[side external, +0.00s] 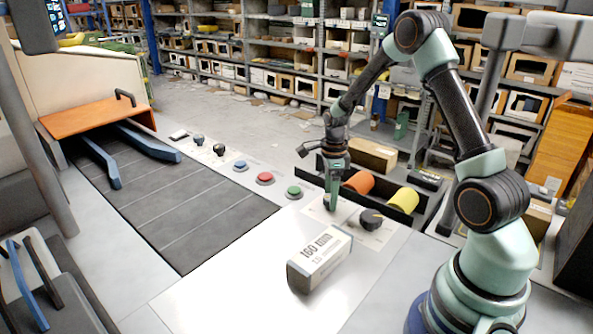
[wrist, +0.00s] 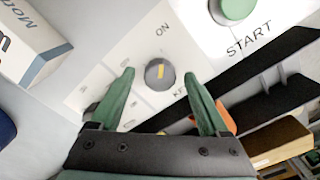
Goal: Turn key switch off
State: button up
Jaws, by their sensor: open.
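The key switch (wrist: 160,74) is a dark round knob with a yellow line on a pale plate. "ON" is printed above it and part of "KEY" shows below right. The yellow line points about up the picture in the wrist view, toward ON. My gripper (wrist: 159,76) is open, its two green fingertips on either side of the knob with gaps showing. In the side view my gripper (side external: 331,207) points down close to the plate and hides the switch. Whether the fingers touch the plate I cannot tell.
A green START button (side external: 293,192) sits left of my gripper and a black knob (side external: 371,218) right of it. A white box (side external: 320,258) lies in front. A black tray (side external: 413,212) with orange and yellow cylinders is behind. Red (side external: 265,178) and blue (side external: 240,166) buttons stand farther left.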

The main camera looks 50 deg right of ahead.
grip_shut()
jog(key=shift+n, duration=0.3)
jog(key=n, duration=1.3)
jog(key=shift+n, duration=2.1)
